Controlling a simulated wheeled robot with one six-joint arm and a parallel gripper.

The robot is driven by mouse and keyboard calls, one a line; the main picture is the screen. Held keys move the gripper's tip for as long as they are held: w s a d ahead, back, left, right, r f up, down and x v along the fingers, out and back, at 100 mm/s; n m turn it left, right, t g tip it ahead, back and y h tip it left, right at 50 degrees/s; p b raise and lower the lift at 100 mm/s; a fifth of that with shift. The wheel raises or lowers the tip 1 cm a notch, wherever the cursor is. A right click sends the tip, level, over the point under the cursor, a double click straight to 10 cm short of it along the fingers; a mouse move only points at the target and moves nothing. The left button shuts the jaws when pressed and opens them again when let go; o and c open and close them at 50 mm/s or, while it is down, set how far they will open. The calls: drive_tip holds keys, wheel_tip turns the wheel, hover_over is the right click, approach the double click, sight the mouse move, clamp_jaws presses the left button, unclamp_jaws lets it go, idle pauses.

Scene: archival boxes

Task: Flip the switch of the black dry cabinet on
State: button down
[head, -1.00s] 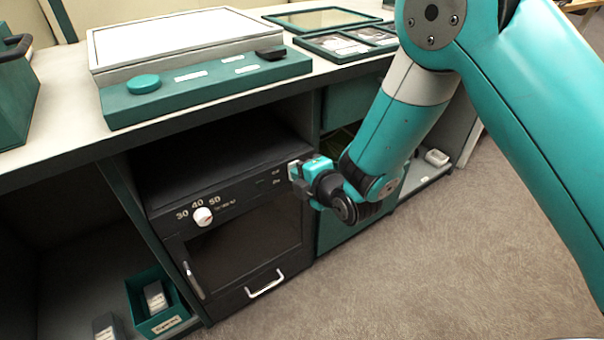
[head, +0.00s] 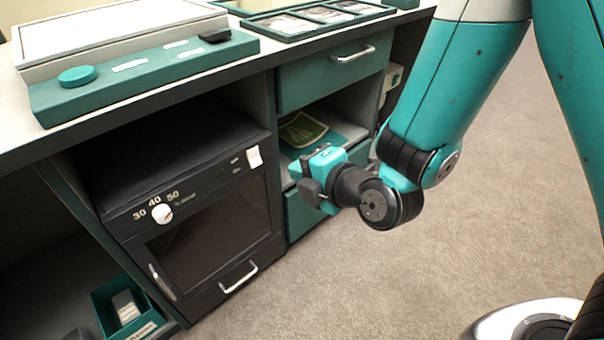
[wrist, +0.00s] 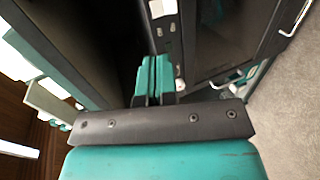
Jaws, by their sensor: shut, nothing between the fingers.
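The black dry cabinet (head: 215,225) sits under the counter, with its dark window door closed. A white switch (head: 254,157) is at the right end of its front panel; whether it is on or off I cannot tell. It also shows at the top of the wrist view (wrist: 163,7). A white round knob (head: 162,214) is on the left of the panel, beside the numbers 30, 40 and 50. My gripper (head: 305,178) is apart from the cabinet, to the right of the switch. In the wrist view its teal fingers (wrist: 154,78) are together and empty.
A counter with a teal console (head: 150,75) is above the cabinet. A teal drawer (head: 335,72) and an open shelf (head: 345,130) are behind my gripper. A teal bin (head: 120,300) stands at lower left. The carpet (head: 360,290) in front is clear.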

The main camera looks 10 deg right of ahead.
idle(0.3)
drive_tip(key=shift+s+a+f+g+p, duration=0.25)
drive_tip(key=shift+f+p, duration=0.25)
drive_tip(key=shift+p, duration=1.15)
drive_tip(key=shift+s, duration=0.1)
drive_tip(key=b, duration=0.1)
approach(254, 163)
drive_tip(key=x, duration=0.6)
drive_tip(key=shift+f, duration=0.15)
drive_tip(key=shift+w+a+f, duration=0.15)
drive_tip(key=shift+w+a, duration=0.25)
drive_tip(key=shift+w, duration=0.1)
